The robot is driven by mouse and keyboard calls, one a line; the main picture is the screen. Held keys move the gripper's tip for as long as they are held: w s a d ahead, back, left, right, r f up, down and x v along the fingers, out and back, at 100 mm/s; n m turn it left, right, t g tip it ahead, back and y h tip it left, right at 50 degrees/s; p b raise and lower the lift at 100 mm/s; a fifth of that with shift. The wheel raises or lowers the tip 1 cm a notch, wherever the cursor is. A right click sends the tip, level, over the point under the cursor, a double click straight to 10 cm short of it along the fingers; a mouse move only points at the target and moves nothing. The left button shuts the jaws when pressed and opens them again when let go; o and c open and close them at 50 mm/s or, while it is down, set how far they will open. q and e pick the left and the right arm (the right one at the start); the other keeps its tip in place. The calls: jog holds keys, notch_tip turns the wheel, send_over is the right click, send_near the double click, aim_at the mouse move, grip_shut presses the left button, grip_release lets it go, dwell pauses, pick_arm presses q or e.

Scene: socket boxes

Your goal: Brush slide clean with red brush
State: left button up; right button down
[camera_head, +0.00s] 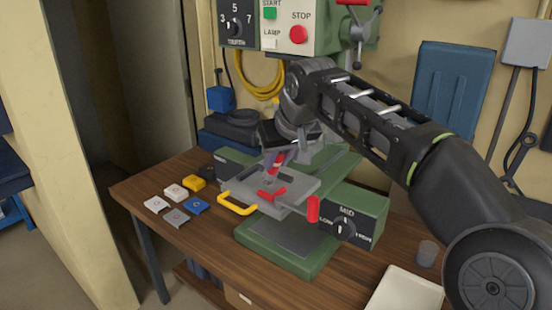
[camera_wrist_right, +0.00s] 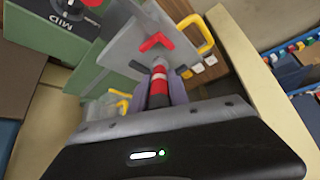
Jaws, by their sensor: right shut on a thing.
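My right gripper (camera_head: 277,158) reaches over the green machine from the right and is shut on the red brush (camera_head: 278,164). In the right wrist view the brush (camera_wrist_right: 159,82) stands between the fingers (camera_wrist_right: 160,92), with a red, pale-banded and dark body. The slide looks to be the grey plate (camera_head: 297,190) below, with a red angled mark (camera_head: 271,194) and a yellow handle (camera_head: 238,205) at its left. The plate (camera_wrist_right: 135,38) also shows in the wrist view. I cannot tell whether the brush tip touches it. My left gripper is not in view.
Several small coloured blocks (camera_head: 195,205) lie on the wooden table (camera_head: 170,250) to the left. A dial box marked MID (camera_head: 352,215) and a red lever grip (camera_head: 313,209) are at the right. A white tray (camera_head: 405,292) and a grey cylinder (camera_head: 428,253) stand front right.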

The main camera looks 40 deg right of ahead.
jog(key=shift+w+a+r+p, duration=0.2)
jog(key=shift+w+r+p, duration=0.15)
jog(key=shift+r, duration=0.3)
jog(key=shift+w+a+r+p, duration=0.2)
jog(key=shift+r+p, duration=0.1)
jog(key=shift+r, duration=0.3)
jog(key=shift+s+d+r+p, duration=0.2)
jog(key=shift+r+p, duration=0.5)
jog(key=shift+r, duration=0.1)
jog(key=shift+r+p, duration=1.3)
jog(key=shift+r, duration=0.15)
